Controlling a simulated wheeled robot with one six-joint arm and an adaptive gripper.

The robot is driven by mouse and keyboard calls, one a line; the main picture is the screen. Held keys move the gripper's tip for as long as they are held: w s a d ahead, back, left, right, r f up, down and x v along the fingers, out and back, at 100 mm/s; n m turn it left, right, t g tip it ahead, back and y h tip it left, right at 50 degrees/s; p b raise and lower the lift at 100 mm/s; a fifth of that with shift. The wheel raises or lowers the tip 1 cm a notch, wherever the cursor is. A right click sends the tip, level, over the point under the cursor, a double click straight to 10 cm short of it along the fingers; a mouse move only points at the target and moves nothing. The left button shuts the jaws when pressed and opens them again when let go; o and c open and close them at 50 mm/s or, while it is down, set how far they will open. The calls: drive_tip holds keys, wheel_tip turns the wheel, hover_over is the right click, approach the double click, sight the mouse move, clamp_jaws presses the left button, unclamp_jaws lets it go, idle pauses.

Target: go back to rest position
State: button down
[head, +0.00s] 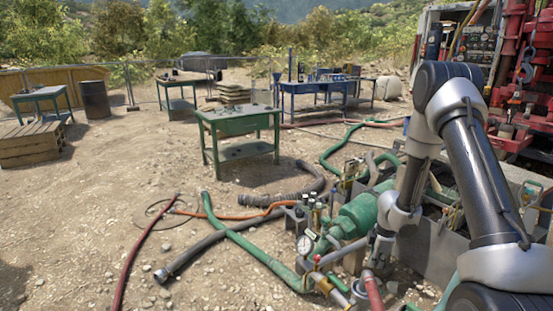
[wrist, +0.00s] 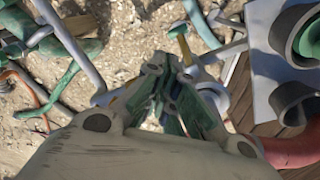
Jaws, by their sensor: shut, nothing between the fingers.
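My gripper (wrist: 172,78) shows in the middle of the wrist view, its fingers together and nothing held. It hangs over the pipework, with pale gravel ground and pipes beneath it. In the head view my arm rises at the right, bends at the elbow and reaches down to the green pump (head: 358,212) and its valves. The fingers cannot be made out clearly there against the pipes.
A pressure gauge (head: 305,245) and a green hose (head: 245,243) lie close to my arm. A red hose (head: 143,250) crosses the ground at left. A green table (head: 238,124) stands mid-scene, and red machinery (head: 535,90) stands at right. Open dirt lies at left.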

drive_tip(key=s+d+r+m+h, duration=0.1)
drive_tip(key=d+r+m+h, duration=0.25)
drive_tip(key=d+r, duration=0.45)
drive_tip(key=s+d+r+m+g+h, duration=0.1)
drive_tip(key=s+d+r+m, duration=0.2)
drive_tip(key=r, duration=0.4)
drive_tip(key=s+d+r+m+g+h, duration=0.1)
drive_tip(key=s+r+m, duration=0.2)
drive_tip(key=s+r, duration=0.35)
drive_tip(key=s+a+r+m+t+y, duration=0.2)
drive_tip(key=s+a+r, duration=0.4)
drive_tip(key=s+r, duration=0.3)
drive_tip(key=s+a+r+m+t+y, duration=0.3)
drive_tip(key=s+a+r, duration=0.4)
drive_tip(key=s+r, duration=0.3)
drive_tip(key=shift+r+m+t, duration=0.3)
drive_tip(key=shift+r+m, duration=0.15)
drive_tip(key=shift+r, duration=0.95)
